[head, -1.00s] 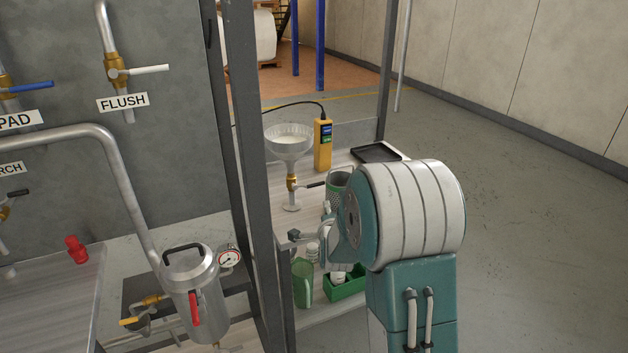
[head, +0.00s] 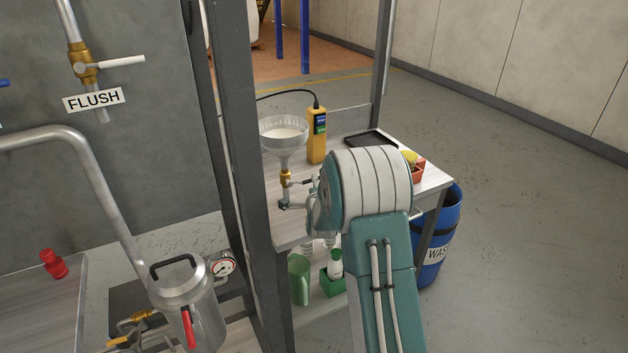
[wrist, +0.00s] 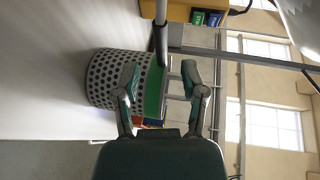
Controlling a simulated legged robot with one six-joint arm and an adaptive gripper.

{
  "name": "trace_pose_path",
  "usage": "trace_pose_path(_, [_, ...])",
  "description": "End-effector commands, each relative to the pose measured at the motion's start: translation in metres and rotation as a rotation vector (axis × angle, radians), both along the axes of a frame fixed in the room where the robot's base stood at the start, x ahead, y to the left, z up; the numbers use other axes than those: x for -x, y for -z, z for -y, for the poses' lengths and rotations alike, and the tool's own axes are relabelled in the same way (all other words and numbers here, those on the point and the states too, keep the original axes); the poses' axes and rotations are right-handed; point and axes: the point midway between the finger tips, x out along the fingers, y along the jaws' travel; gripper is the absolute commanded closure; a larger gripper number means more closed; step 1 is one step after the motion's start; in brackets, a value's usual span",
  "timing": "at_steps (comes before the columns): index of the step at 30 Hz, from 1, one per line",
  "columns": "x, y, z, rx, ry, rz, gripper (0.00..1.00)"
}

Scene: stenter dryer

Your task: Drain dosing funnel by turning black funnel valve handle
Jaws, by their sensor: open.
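The dosing funnel (head: 284,140), clear with white contents, stands on the bench in the head view. Its brass valve (head: 285,178) is below the bowl, with the black funnel valve handle (head: 303,182) pointing right. In the wrist view my gripper (wrist: 160,72) is open and empty. A dark bar, seemingly the handle (wrist: 160,42), reaches down toward the space between the fingertips. I cannot tell whether it touches them. Part of the funnel (wrist: 302,22) shows at top right.
A yellow meter (head: 317,135) stands behind the funnel, with a black tray (head: 370,138) to its right. A perforated cup (wrist: 108,78) is close to my left finger. A dark frame post (head: 243,170) rises left of the bench. A blue waste bin (head: 437,240) stands at right.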

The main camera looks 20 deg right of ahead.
Motion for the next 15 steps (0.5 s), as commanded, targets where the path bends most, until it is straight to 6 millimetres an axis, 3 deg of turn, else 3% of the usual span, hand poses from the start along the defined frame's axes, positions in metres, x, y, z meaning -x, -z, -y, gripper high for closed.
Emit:
trace_pose_path(6, [-0.029, 0.006, 0.011, 0.001, 0.0, 0.001, 0.46])
trace_pose_path(15, [-0.041, 0.008, 0.016, 0.001, 0.0, 0.001, 0.46])
